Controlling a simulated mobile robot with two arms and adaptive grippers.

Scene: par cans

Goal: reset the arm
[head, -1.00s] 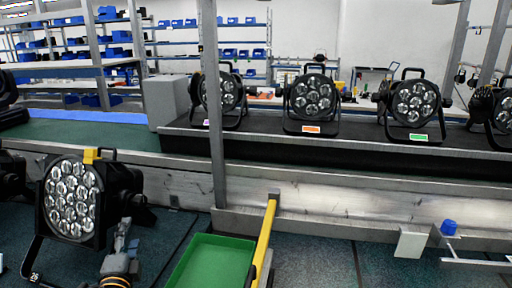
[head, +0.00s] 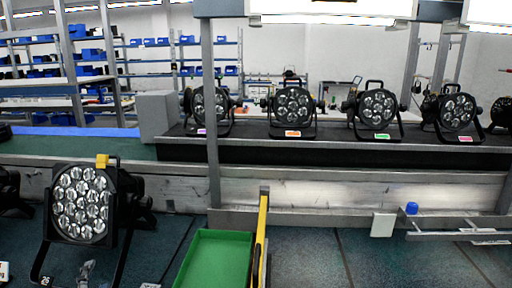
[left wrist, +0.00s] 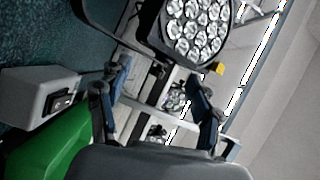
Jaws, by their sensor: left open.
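My left gripper (head: 86,272) shows only as a small grey part at the bottom left of the head view, in front of the large par can (head: 80,203). In the left wrist view its two fingers (left wrist: 160,82) are apart with nothing held between them. The large par can also shows there beyond the fingers (left wrist: 197,28), with a yellow block on its edge. Several smaller par cans (head: 293,106) stand in a row on the dark bench, with coloured labels on their bases. My right gripper is not in view.
A green tray (head: 215,262) lies at the bottom centre beside a yellow bar (head: 261,235). A metal post (head: 211,120) rises in front of the bench (head: 330,150). A grey box (head: 158,116) stands at the bench's left end. Shelves with blue bins fill the back left.

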